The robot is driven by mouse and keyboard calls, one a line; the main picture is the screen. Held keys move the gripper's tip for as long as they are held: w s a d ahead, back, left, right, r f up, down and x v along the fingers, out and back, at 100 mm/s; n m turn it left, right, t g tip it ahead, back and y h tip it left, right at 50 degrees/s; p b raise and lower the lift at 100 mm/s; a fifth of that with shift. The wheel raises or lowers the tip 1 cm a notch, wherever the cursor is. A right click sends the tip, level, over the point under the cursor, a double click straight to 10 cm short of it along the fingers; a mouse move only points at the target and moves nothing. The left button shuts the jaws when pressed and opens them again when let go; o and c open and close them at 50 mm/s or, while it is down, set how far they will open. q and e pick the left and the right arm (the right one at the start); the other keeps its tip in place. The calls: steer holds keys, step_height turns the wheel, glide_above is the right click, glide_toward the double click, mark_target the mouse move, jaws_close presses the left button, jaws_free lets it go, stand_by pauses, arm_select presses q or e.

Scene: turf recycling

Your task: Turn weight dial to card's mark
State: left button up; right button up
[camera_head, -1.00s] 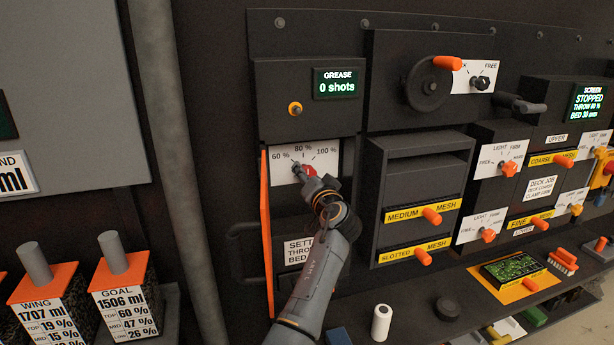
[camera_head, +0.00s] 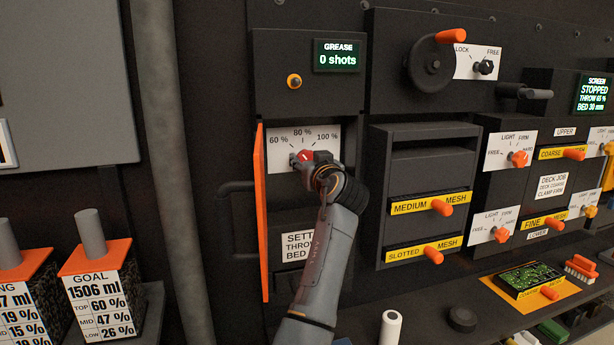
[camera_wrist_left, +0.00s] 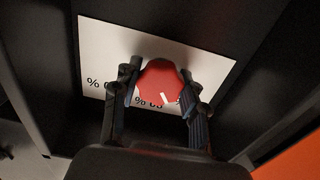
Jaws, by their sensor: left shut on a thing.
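The red dial (camera_head: 305,155) sits on a white scale plate (camera_head: 287,136) marked 60 %, 80 % and 100 %, inside an open cabinet. My left gripper (camera_head: 307,162) is shut on this dial. In the left wrist view, the dial (camera_wrist_left: 160,84) with its white mark lies between the two fingers. The fingers hide part of the scale in that view. A white card (camera_head: 298,247) below starts with "SETT", "THRO" and "BED"; my left arm covers its values. The screen display (camera_head: 591,96) reads stopped, throw 65 %, bed 30 mm. My right gripper is out of view.
An orange door (camera_head: 262,215) stands open at the cabinet's left edge. The medium mesh drawer (camera_head: 428,203) and slotted mesh drawer (camera_head: 422,249) are to the right. A white cylinder (camera_head: 390,328) stands on the bench below.

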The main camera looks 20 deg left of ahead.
arm_select(q)
steer(key=shift+f+n+b, duration=0.1)
steer(key=shift+n+b, duration=0.55)
steer(key=shift+n, duration=0.15)
steer(key=o, duration=1.2)
steer(key=shift+w, duration=0.1)
steer(key=shift+c, duration=0.2)
